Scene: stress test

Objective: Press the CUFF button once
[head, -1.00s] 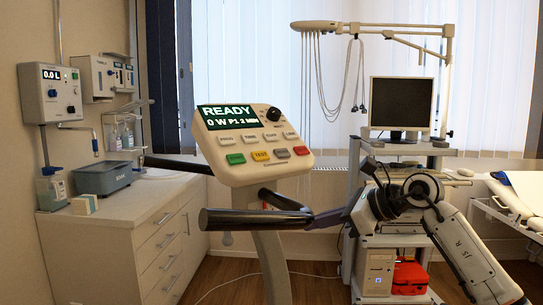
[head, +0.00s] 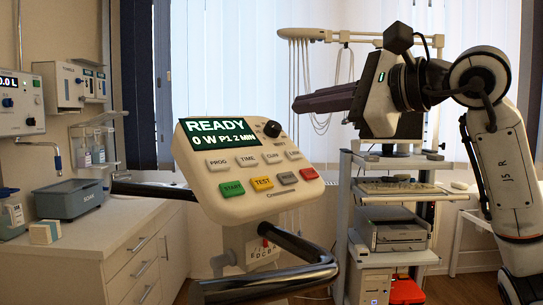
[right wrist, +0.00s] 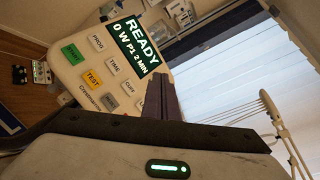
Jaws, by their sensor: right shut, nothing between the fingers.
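The light CUFF button (head: 270,156) is on the upper row of the ergometer console (head: 205,190), right of the TIME button. It also shows in the right wrist view (right wrist: 129,87), left of the fingers. My right gripper (head: 298,103) is shut and empty. In the head view it points left, higher in the picture than the console's right side, apart from the button. In the right wrist view the dark fingers (right wrist: 161,80) overlap the console's edge and partly hide the last upper-row button. The screen reads READY, 0 W, P1 2 MIN. My left gripper is not in view.
The PROG (head: 219,164) and TIME (head: 245,158) buttons sit beside CUFF. The coloured START (head: 231,189) and TEST (head: 262,183) buttons are below, with a grey and a red one. A black knob (head: 272,129) stands up near the screen. A black handlebar (head: 300,250) curves in front.

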